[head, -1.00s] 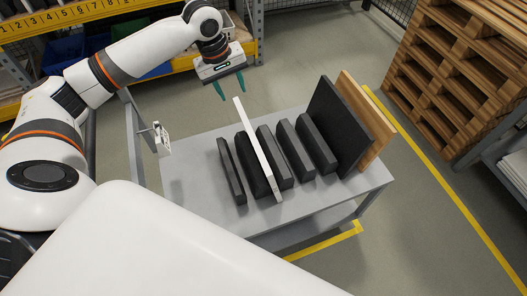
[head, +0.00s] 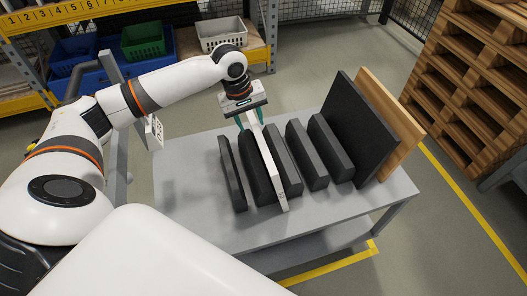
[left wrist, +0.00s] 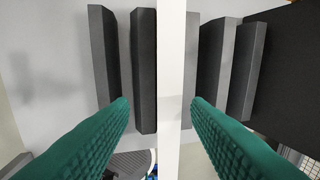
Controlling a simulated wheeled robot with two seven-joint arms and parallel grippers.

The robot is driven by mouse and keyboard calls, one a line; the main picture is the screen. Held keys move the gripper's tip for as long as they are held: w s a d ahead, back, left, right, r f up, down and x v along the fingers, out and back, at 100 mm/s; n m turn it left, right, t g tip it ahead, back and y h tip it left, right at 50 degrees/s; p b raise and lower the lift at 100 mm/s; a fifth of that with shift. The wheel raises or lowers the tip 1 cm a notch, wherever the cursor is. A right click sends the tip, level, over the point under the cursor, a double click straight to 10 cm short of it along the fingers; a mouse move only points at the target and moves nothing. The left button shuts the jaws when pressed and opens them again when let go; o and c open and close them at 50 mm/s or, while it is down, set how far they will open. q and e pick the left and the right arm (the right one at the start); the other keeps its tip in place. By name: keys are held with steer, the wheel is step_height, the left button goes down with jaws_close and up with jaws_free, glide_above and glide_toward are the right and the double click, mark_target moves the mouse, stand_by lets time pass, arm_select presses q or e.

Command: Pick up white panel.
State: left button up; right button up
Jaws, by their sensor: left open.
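The white panel (head: 270,161) stands on edge between dark grey blocks on the grey table. It also shows in the left wrist view (left wrist: 172,80) as a tall white strip. My left gripper (head: 250,124) is open at the panel's far upper end. Its green fingers (left wrist: 160,105) lie on either side of the panel in the wrist view, with a gap on each side; the gap on the right looks smaller. My right gripper is not in view.
Several dark blocks (head: 232,172) stand in a row on the grey table (head: 190,215), close on both sides of the panel. A large black panel (head: 358,125) and a wooden board (head: 398,130) stand at the right. Wooden pallets (head: 470,80) are stacked beyond. A shelf with bins (head: 145,38) is behind.

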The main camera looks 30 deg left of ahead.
arm_select(q)
steer(key=x, duration=0.6)
steer(key=shift+w+d+f+b, duration=0.2)
steer(key=shift+w+f+b, duration=0.15)
steer(key=shift+w, duration=0.1)
jaws_close()
steer(key=shift+r, duration=0.1)
stand_by(0.9)
steer(key=shift+r, duration=0.1)
